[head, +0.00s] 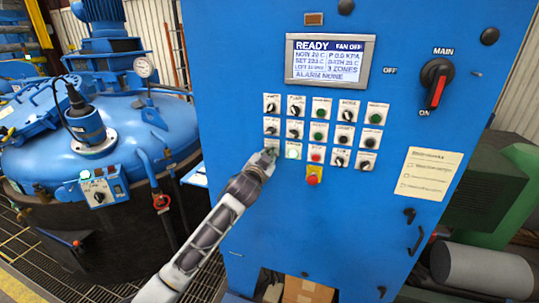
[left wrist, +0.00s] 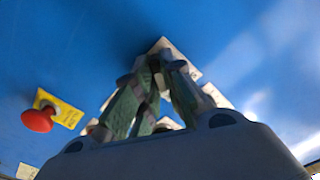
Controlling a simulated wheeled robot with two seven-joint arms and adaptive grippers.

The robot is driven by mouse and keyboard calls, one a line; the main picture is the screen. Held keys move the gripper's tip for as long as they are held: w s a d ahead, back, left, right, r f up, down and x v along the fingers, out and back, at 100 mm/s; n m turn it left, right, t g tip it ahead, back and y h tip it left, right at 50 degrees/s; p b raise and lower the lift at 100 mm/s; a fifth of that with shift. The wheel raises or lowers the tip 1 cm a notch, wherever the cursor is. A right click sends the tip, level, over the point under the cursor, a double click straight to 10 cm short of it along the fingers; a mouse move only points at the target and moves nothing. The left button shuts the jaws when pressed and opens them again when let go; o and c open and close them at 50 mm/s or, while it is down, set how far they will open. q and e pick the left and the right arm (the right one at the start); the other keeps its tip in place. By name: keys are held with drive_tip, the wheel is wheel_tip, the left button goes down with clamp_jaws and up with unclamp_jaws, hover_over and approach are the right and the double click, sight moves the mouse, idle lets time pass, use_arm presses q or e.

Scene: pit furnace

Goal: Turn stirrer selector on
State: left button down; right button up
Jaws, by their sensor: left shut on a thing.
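The blue control cabinet (head: 230,60) faces me with rows of small switches and push buttons on white plates. My left gripper (head: 269,156) reaches the lower left end of these rows. Its fingers (left wrist: 155,68) are shut on a small selector knob at a white plate (left wrist: 163,45), which also shows in the left wrist view. The knob is hidden between the fingers, so its angle cannot be told. The labels are too small to read, so I cannot tell which one is the stirrer selector. My right gripper is not in view.
A red emergency button (head: 313,178) on a yellow plate sits just right of my left gripper. A display (head: 327,61) reads READY and FAN OFF. The black main switch (head: 436,83) has a red handle. A blue furnace vessel (head: 60,160) stands at the left.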

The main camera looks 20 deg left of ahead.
use_arm(q)
drive_tip(key=c, duration=1.5)
unclamp_jaws()
drive_tip(key=shift+c, duration=0.2)
drive_tip(key=shift+s, duration=0.15)
drive_tip(key=shift+s+a, duration=0.2)
drive_tip(key=shift+s, duration=5.65)
